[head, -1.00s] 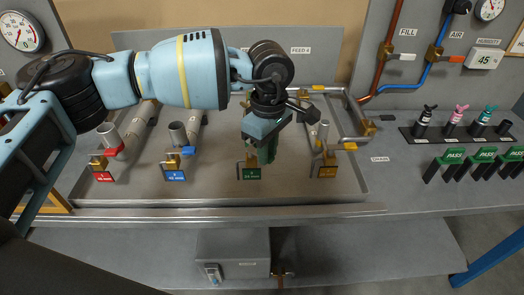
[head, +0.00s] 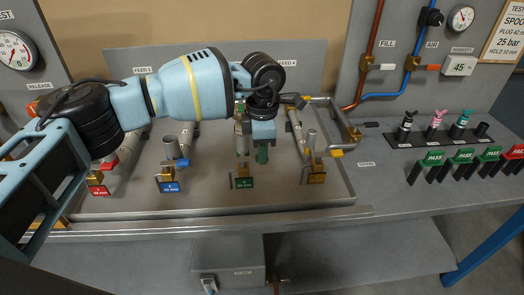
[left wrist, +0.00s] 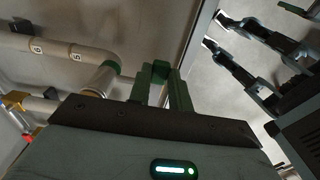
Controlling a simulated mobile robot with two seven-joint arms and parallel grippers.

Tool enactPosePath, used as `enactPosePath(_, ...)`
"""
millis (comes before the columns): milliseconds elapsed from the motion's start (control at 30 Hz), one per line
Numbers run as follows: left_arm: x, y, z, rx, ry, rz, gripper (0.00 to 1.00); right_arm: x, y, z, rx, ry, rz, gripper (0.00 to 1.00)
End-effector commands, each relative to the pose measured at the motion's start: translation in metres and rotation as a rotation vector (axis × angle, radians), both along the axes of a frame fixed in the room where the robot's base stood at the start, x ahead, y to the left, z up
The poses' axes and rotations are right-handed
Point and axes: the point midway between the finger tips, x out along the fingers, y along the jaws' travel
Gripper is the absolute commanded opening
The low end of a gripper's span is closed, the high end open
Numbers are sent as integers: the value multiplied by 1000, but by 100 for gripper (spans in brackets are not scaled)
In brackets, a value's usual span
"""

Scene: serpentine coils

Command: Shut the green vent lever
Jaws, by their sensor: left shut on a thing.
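The green vent valve's label plate (head: 242,183) stands at the front middle of the steel tray, with its brass body (head: 241,170) just above it. My left gripper (head: 262,154) points down just right of and behind that valve, its dark green fingers low by the pipe. In the left wrist view the fingers (left wrist: 162,88) are shut on a small green piece (left wrist: 160,69), which looks like the green lever's handle. The gripper hides most of the lever in the head view, so its exact angle cannot be told. My right gripper is not in view.
A red lever (head: 109,164) and a blue lever (head: 183,162) are to the left; a yellow lever (head: 336,153) is to the right. The steel tray's front lip (head: 210,217) is clear. Green PASS tags (head: 461,156) and a black plug rack (head: 398,139) stand at right.

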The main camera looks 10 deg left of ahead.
Motion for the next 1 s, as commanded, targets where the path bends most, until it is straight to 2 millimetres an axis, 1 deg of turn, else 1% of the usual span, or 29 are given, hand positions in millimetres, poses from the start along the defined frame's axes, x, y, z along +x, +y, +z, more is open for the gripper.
enactPosePath(500,2,1,2,-1,-4,22,0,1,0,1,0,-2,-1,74)
enactPosePath(533,2,1,2,-1,-4,22,23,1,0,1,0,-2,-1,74)
enactPosePath(667,2,1,2,-1,-3,21,40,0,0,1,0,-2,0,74)
enactPosePath(700,2,1,1,0,-3,20,42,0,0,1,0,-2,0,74)
enactPosePath(1000,1,0,3,-1,-1,18,42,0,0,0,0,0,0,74)
